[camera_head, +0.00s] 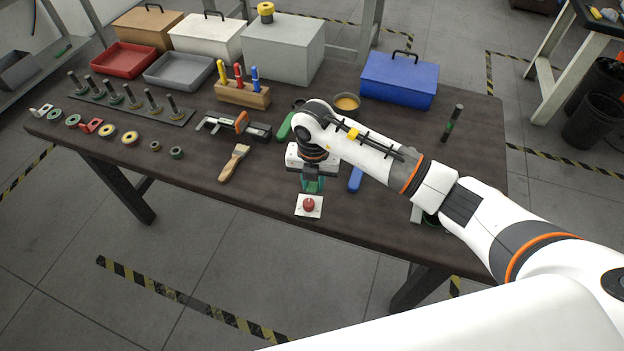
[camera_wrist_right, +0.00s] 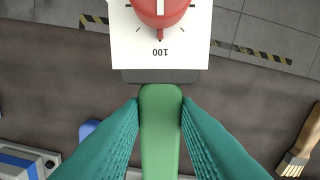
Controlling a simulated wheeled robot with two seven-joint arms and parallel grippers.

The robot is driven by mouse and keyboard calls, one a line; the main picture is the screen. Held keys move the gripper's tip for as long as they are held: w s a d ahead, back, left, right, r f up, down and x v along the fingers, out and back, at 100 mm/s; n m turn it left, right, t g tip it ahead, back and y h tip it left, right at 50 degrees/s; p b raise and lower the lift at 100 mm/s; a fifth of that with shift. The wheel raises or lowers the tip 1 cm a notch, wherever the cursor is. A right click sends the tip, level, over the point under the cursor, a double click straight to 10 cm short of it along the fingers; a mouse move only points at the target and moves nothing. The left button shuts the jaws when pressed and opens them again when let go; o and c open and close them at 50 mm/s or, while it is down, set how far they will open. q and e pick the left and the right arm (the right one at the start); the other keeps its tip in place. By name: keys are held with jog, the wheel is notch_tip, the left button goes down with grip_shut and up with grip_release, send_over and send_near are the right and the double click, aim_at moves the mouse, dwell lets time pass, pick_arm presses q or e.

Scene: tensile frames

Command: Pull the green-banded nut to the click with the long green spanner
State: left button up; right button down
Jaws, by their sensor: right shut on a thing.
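My right gripper (camera_head: 312,186) points down near the table's front edge. In the wrist view its two teal fingers (camera_wrist_right: 160,120) are shut on a green handle (camera_wrist_right: 160,135). Most of this tool is hidden, so I cannot tell its length. The handle's end meets a dark grey piece beside a white dial plate (camera_wrist_right: 124,50) with a red knob (camera_wrist_right: 160,12); the plate also shows in the head view (camera_head: 300,212). Another green piece (camera_head: 285,126) lies behind my wrist, partly hidden. A dark rod with a green band (camera_head: 449,127) is at the right; I cannot make out a nut there. My left gripper is out of view.
A brush (camera_head: 235,163), a caliper (camera_head: 215,123) and a blue handle (camera_head: 355,179) lie around my gripper. A wooden tool block (camera_head: 243,97), a bowl (camera_head: 346,103) and a blue box (camera_head: 399,80) stand behind. Several rings and upright bolts are at the left.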

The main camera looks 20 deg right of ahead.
jog(key=shift+r+p, duration=2.7)
jog(key=shift+r, duration=1.3)
jog(key=shift+w+f, duration=0.1)
